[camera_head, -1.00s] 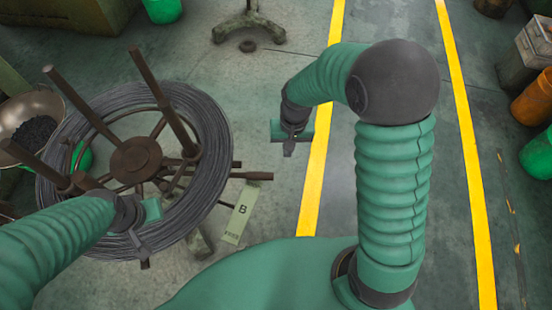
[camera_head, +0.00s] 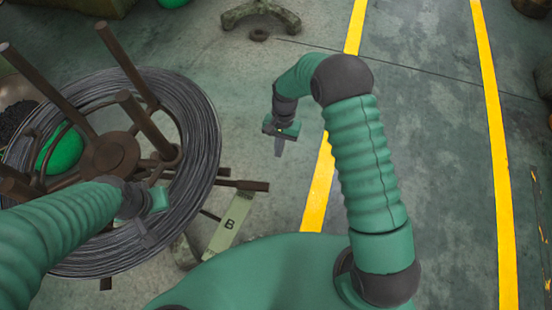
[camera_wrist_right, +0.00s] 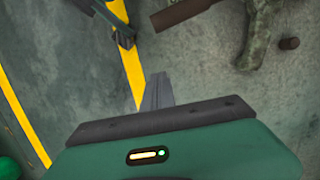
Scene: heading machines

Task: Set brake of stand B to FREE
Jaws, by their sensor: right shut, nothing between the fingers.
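Stand B holds a large wire coil (camera_head: 205,130) on a brown spoked reel (camera_head: 108,155) at the left of the head view. A pale plate marked B (camera_head: 232,222) sticks out at its lower right. Above the plate a dark rod with a thicker brown end (camera_head: 245,185) points right. I cannot read the brake's setting. My right gripper (camera_head: 279,147) is shut and empty, above and right of the rod end, apart from it. Its fingers (camera_wrist_right: 157,92) also show in the wrist view. My left gripper (camera_head: 146,238) is over the coil's near side; its jaws are unclear.
A mottled stand foot (camera_head: 262,12) and a small dark ring (camera_head: 259,34) are on the floor at the top. A green rounded thing (camera_head: 62,150) shows behind the reel. Yellow floor lines (camera_head: 318,185) run on the right.

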